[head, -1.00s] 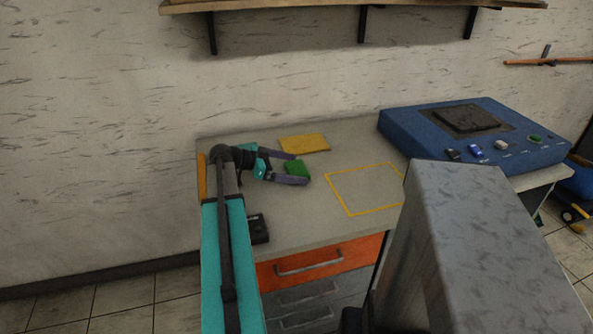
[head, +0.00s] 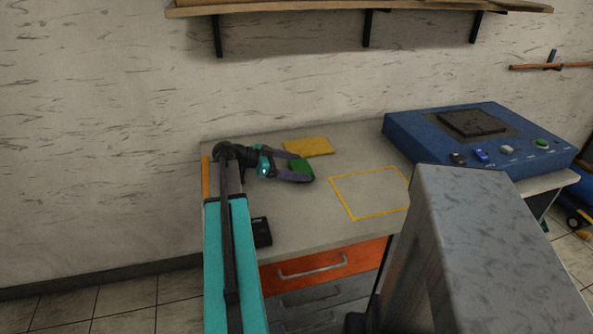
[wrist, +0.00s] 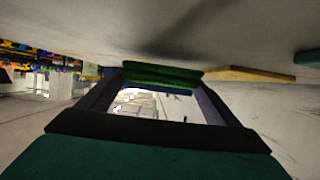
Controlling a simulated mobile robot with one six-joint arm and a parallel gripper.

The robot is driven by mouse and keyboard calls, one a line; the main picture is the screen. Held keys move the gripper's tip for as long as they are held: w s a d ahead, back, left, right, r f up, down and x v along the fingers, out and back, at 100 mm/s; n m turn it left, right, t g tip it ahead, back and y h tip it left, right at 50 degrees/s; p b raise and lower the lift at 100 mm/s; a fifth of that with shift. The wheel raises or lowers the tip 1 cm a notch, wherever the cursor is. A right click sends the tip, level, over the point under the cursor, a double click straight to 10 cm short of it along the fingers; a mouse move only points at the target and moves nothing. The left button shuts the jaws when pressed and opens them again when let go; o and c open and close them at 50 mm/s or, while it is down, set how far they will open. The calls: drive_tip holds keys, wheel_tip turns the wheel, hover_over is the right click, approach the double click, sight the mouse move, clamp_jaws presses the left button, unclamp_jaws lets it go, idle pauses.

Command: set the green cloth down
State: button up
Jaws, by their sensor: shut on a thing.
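The green cloth (head: 301,168) is a small folded pad at the left part of the grey tabletop, just in front of the yellow cloth. My gripper (head: 306,168) reaches in from the left with its two purple fingers on either side of the green cloth, shut on it. In the wrist view the green cloth (wrist: 160,74) spans the gap between the fingertips, close to the tabletop. I cannot tell whether it touches the surface. The yellow outlined rectangle (head: 352,217) lies to the right of my gripper, and its inside is empty.
A yellow folded cloth (head: 308,147) lies just behind. A blue machine (head: 410,140) with a dark plate and knobs stands at the right. A small black item (head: 262,232) lies at the front left edge. An orange drawer (head: 325,264) is below. A shelf (head: 360,8) hangs above.

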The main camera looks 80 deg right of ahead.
drive_tip(key=shift+r, duration=0.45)
drive_tip(key=w+a, duration=0.2)
drive_tip(key=a, duration=0.2)
drive_tip(key=w+a+r+b, duration=0.1)
drive_tip(key=w+a, duration=0.2)
drive_tip(key=a, duration=0.2)
drive_tip(key=w+a+r+b, duration=0.1)
drive_tip(key=w+a, duration=0.1)
drive_tip(key=a, duration=0.3)
drive_tip(key=shift+w+a+r, duration=0.1)
drive_tip(key=shift+w+r, duration=0.05)
drive_tip(key=shift+w, duration=0.15)
